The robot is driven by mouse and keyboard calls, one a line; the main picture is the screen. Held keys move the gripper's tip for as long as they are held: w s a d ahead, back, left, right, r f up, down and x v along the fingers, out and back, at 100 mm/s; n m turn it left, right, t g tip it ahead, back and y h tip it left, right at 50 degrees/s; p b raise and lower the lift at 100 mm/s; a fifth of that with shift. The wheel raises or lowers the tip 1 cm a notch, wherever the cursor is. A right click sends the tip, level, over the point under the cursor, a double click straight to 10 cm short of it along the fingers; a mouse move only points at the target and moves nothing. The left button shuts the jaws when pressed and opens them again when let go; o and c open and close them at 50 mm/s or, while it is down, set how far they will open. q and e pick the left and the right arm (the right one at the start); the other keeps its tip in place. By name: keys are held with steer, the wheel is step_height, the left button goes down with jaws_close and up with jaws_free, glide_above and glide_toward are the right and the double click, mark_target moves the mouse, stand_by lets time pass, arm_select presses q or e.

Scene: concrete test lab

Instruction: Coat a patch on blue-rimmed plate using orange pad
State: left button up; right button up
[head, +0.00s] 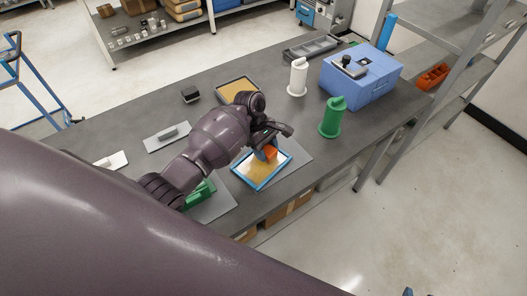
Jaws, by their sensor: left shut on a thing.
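The blue-rimmed plate (243,178) lies on a grey mat (299,160) near the front edge of the table. A yellow-orange area covers much of its face, with paler parts near the rim. My left gripper (267,145) is over the far part of the plate, pointing down. It is shut on the orange pad (271,154), which is at or just above the plate's face; I cannot tell if it touches. The wrist and fingers hide part of the pad and the plate's far side. My right gripper is not in view.
A tray with tan content (222,98) lies behind my wrist. A white dispenser (298,77), a green dispenser (331,117) and a blue box (362,80) stand to the right. A grey trowel-like tool (168,137) and green object (200,193) lie left.

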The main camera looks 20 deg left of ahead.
mark_target(252, 175)
arm_select(q)
steer(key=shift+w+d+b, duration=0.1)
steer(key=shift+w+d, duration=0.2)
steer(key=shift+w, duration=0.65)
steer(key=shift+w+d+b, duration=0.15)
steer(key=shift+w+d, duration=0.1)
steer(key=shift+w, duration=0.65)
steer(key=shift+w+d+b, duration=0.1)
steer(key=shift+w+d, duration=0.2)
steer(key=shift+w, duration=0.65)
steer(key=shift+w+p, duration=0.1)
steer(key=shift+p, duration=0.3)
steer(key=shift+s+a+f, duration=0.1)
steer(key=shift+s+a, duration=0.55)
steer(key=shift+s, duration=1.6)
steer(key=shift+s+a+f, duration=0.1)
steer(key=shift+s+a, duration=0.6)
steer(key=shift+s, duration=1.5)
steer(key=shift+s+a+f, duration=0.1)
steer(key=shift+s+a, duration=0.55)
steer(key=shift+s, duration=1.6)
steer(key=shift+w+r, duration=0.1)
steer(key=shift+r, duration=3.05)
steer(key=shift+r, duration=0.1)
steer(key=shift+r, duration=1.4)
